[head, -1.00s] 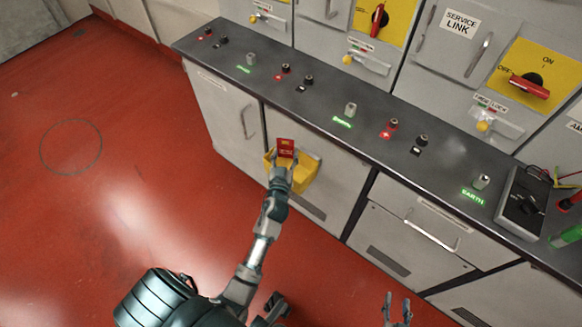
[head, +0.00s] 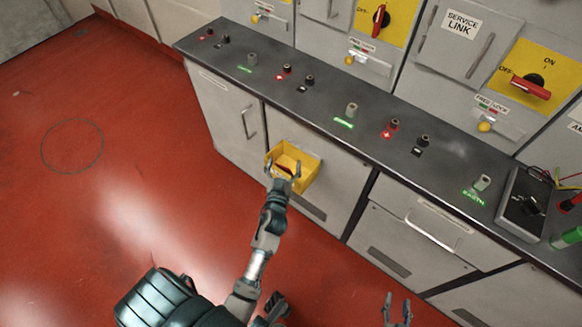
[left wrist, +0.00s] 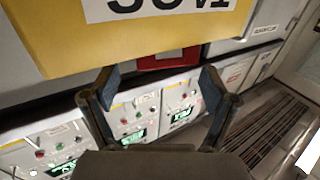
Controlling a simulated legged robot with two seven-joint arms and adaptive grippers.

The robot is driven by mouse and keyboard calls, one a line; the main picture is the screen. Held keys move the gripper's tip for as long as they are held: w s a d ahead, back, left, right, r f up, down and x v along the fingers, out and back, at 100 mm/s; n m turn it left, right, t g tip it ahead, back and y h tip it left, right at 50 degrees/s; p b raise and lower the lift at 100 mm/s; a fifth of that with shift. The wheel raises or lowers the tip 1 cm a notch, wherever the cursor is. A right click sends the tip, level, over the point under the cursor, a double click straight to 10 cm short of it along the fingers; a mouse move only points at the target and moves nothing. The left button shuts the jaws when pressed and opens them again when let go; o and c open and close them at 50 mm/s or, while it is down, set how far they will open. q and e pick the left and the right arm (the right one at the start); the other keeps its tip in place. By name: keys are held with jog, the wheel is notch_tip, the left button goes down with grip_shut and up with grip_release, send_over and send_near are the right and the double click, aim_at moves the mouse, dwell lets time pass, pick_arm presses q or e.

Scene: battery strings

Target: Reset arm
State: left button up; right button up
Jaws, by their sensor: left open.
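My left gripper (head: 283,172) is open at the near edge of the yellow bin (head: 308,176) on the cabinet front. A small dark red thing (head: 284,169) shows low in the bin, between the fingers and partly hidden by them. In the left wrist view the fingers (left wrist: 158,84) are spread with nothing gripped between them. A labelled yellow surface (left wrist: 60,45) fills the top there, and a red patch (left wrist: 165,60) shows just under its edge. My right gripper (head: 397,311) is at the bottom edge with its fingers apart and empty.
The dark counter (head: 320,108) with several red and black terminals runs above the bin. A black meter (head: 522,205) with leads sits at its right end. Grey panels with red switches (head: 380,19) stand behind. The red floor (head: 130,200) at left is clear.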

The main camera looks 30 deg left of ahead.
pick_arm(q)
jog(key=shift+v, duration=1.7)
jog(key=s+d+f+m+g+h, duration=0.35)
jog(key=s+d+m+h, duration=0.35)
jog(key=s+d+h, duration=0.65)
jog(key=s+a+f+g+y+p, duration=0.1)
jog(key=s+f+g+p, duration=0.4)
jog(key=s+f, duration=0.5)
jog(key=s+a+f+g+y+p, duration=0.1)
jog(key=s+f+g+y+p, duration=0.3)
jog(key=s+f, duration=0.6)
notch_tip(320, 180, down, 6)
jog(key=g+p, duration=0.2)
jog(key=p, duration=0.1)
jog(key=shift+s+a+f+p, duration=0.2)
jog(key=shift+s+a+p, duration=0.05)
jog(key=shift+p, duration=0.1)
pick_arm(e)
jog(key=s+d+f+g+h, duration=0.1)
jog(key=s+d+f+g, duration=0.1)
jog(key=s+f, duration=0.4)
jog(key=s+d+f+g, duration=0.1)
jog(key=s+f+g, duration=0.4)
jog(key=f, duration=0.6)
jog(key=s+d+f+g+h, duration=0.1)
jog(key=s+d+f+g, duration=0.1)
jog(key=s+f, duration=0.5)
jog(key=shift+s+d+f+g+h, duration=0.3)
jog(key=shift+s+d+f+g, duration=0.05)
jog(key=shift+f+g, duration=0.55)
